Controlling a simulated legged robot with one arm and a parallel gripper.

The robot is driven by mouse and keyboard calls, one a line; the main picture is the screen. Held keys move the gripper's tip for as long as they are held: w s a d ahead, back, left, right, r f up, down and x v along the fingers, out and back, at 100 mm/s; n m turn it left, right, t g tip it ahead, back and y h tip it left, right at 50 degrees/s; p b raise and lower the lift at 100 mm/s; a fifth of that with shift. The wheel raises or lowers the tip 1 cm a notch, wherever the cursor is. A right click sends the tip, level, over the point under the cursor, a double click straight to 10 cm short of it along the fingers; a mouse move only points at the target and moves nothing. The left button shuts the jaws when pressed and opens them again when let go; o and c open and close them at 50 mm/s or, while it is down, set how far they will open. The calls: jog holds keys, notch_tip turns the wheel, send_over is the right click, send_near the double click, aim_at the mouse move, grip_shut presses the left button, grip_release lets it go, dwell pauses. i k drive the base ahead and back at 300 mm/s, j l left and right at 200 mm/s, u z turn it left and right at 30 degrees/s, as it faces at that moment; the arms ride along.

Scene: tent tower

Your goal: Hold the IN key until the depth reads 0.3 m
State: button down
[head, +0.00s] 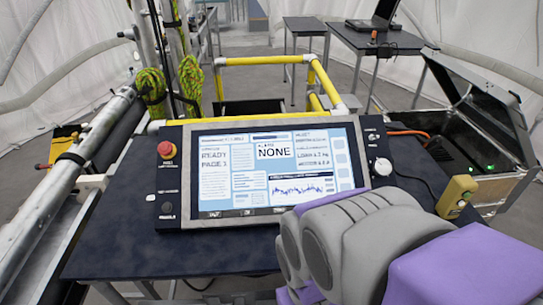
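A control panel (187,208) with a lit screen (262,180) sits on a dark table. The other text is too small to read, and I cannot make out a depth value. I cannot identify an IN key. A yellow hand-held box (456,196) with small dark spots lies to the right of the panel. My grey and purple arm fills the lower right and covers the panel's lower right corner. No fingertips can be made out at its end, and I cannot see it touching any key.
A red button (166,150) and a white knob (383,167) flank the screen. An open black case (470,140) stands at right. A yellow rail (265,61) and an opening lie behind the panel. Metal poles stand at left. The table (110,240) is bare at front left.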

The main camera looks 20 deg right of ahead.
aim_at(249, 212)
jog(key=k+j, duration=0.1)
jog(key=j, duration=0.4)
jog(key=k+j, duration=0.1)
jog(key=j, duration=0.4)
jog(key=k+j, duration=0.1)
jog(key=j, duration=0.35)
jog(key=k+j, duration=0.1)
jog(key=j, duration=0.4)
